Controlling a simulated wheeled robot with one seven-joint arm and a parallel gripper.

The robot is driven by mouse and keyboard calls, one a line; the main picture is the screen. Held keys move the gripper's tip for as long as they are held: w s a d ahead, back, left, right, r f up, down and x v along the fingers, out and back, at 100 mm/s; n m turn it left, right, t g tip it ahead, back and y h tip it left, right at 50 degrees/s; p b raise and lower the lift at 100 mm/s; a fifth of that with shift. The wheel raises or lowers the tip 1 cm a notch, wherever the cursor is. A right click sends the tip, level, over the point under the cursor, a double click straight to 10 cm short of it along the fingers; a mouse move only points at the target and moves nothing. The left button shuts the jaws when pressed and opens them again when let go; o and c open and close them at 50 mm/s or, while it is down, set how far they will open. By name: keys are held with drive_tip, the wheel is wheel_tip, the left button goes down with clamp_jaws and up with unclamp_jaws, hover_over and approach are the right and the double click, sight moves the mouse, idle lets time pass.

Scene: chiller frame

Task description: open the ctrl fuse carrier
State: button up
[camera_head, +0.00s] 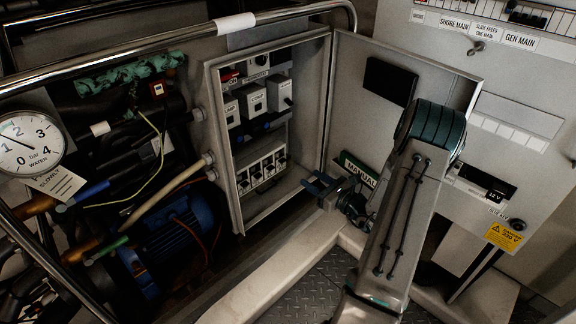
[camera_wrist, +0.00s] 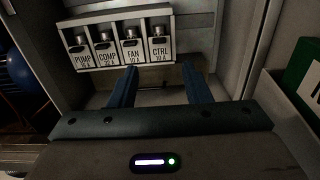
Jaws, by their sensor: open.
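The ctrl fuse carrier (camera_wrist: 160,44) is the rightmost of a row of white labelled carriers in the wrist view, marked CTRL 10 A. It looks seated in line with its neighbours. In the head view the row (camera_head: 262,170) sits low in the open grey cabinet, with the labels too small to read. My gripper (camera_wrist: 160,78) is open and empty, its two blue fingers pointing toward the row. The fingertips are just below and in front of the CTRL carrier, apart from it. In the head view my gripper (camera_head: 314,184) is at the cabinet's lower right opening.
The fan carrier (camera_wrist: 132,46) stands directly left of CTRL, with COMP and PUMP further left. The cabinet door (camera_head: 345,110) is swung open to the right, holding a green manual (camera_head: 358,168). Larger switch blocks (camera_head: 252,100) sit above the row. A metal rail (camera_head: 150,48) crosses the upper left.

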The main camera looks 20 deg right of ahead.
sight(284, 161)
drive_tip(key=x, duration=1.1)
drive_tip(key=shift+w+a, duration=0.1)
drive_tip(key=shift+w, duration=0.05)
clamp_jaws()
